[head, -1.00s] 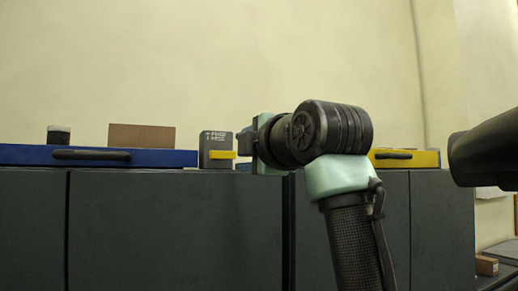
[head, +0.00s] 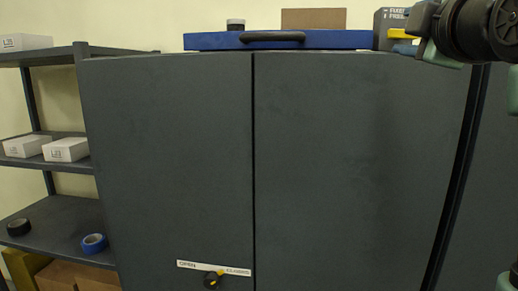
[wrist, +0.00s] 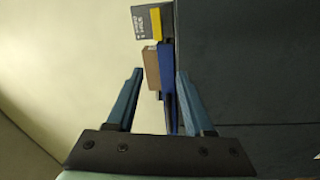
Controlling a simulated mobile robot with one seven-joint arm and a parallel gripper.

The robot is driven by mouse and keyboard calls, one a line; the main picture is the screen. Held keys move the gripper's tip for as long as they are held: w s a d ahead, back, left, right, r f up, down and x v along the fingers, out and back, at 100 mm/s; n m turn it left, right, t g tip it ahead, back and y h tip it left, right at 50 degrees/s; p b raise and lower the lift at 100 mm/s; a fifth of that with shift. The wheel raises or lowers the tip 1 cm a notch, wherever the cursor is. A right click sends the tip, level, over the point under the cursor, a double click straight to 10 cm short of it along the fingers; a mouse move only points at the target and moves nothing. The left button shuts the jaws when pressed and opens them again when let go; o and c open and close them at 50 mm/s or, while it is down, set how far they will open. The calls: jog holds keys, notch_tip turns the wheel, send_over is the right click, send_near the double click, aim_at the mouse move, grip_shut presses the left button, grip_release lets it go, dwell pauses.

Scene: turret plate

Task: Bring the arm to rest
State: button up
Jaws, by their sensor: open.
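My arm shows at the upper right edge of the head view, with a dark round joint and pale green links; the picture's edge cuts it off. My gripper (wrist: 160,72) shows in the wrist view, with two blue fingers spread apart and nothing held between them. Beyond the fingers, a blue panel (wrist: 166,70) with a brown box (wrist: 151,68) and a grey box with a yellow part (wrist: 147,22) appear sideways. I cannot tell how far the fingers are from them.
A dark grey cabinet (head: 165,150) fills the head view's middle. On it lie the blue panel with a black handle (head: 210,40), a small jar (head: 235,24) and the brown box (head: 313,18). A shelf (head: 60,205) with white boxes and tape rolls stands left.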

jog(key=a+f+m+t+y+b, duration=0.25)
jog(key=a+f, duration=0.25)
jog(key=a, duration=0.5)
jog(key=s+a+f+m+t+b, duration=0.2)
jog(key=s+a+f+m+t, duration=0.1)
jog(key=s+a+m, duration=0.2)
jog(key=s+a+f+m+t+b, duration=0.2)
jog(key=s+a+m, duration=0.4)
jog(key=s+a, duration=0.3)
jog(key=s+f+t+y, duration=0.1)
jog(key=s, duration=0.3)
jog(key=shift+a+f, duration=0.25)
jog(key=shift+f, duration=0.1)
